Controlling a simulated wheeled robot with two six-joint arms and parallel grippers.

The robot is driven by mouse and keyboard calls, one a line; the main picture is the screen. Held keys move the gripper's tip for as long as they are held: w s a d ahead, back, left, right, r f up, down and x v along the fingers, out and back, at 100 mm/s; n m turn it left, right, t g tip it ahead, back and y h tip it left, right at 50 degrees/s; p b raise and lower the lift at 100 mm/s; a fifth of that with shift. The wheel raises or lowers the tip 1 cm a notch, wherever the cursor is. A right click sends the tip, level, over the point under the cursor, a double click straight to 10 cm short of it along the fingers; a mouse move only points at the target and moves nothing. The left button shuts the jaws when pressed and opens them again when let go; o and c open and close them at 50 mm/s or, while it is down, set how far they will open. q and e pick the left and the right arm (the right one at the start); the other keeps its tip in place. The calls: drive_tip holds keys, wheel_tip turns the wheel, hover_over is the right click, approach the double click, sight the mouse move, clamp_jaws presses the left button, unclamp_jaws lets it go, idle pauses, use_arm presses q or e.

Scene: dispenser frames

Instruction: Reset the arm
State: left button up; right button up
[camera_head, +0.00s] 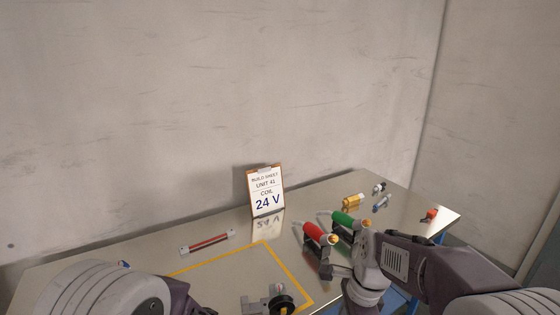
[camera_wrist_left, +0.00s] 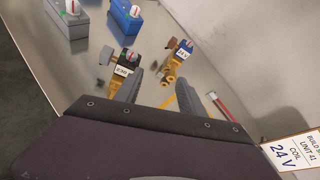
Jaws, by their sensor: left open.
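My left arm (camera_head: 105,290) enters at the bottom left of the head view, and its gripper is hidden there. In the left wrist view my left gripper (camera_wrist_left: 158,90) is open, its two dark fingers apart with nothing held between them. Beyond the fingers lie two yellow-and-dark parts, one with a "24 V" label (camera_wrist_left: 180,54) and one with a label too small to read surely (camera_wrist_left: 124,66). My right arm (camera_head: 425,262) reaches in from the right of the head view beside the red and green tools. Its fingertips cannot be made out.
A build sheet (camera_head: 265,190) reading "24 V" stands at the table's back. A red-handled tool (camera_head: 315,234) and a green-handled tool (camera_head: 344,218) are near my right arm. A red-and-grey bar (camera_head: 207,243) lies left.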

use_arm(q)
drive_tip(key=s+f+n+g+h, duration=0.35)
drive_tip(key=s+n+g, duration=0.25)
drive_tip(key=s+n, duration=0.45)
drive_tip(key=d+f+n+h, duration=0.4)
drive_tip(key=d+n+h, duration=0.3)
drive_tip(key=d, duration=0.7)
drive_tip(key=n, duration=0.2)
drive_tip(key=shift+n+t+h, duration=0.35)
drive_tip(key=shift+t, duration=0.05)
use_arm(e)
drive_tip(key=s+d+f+n, duration=0.1)
drive_tip(key=s+f+n, duration=0.2)
drive_tip(key=n, duration=0.6)
drive_tip(key=s+d+f+n+h, duration=0.1)
drive_tip(key=s+f+n, duration=0.3)
drive_tip(key=n, duration=0.5)
drive_tip(key=shift+s+d+f+t, duration=0.25)
drive_tip(key=shift+d+f+t, duration=0.15)
drive_tip(key=shift+d+f, duration=0.25)
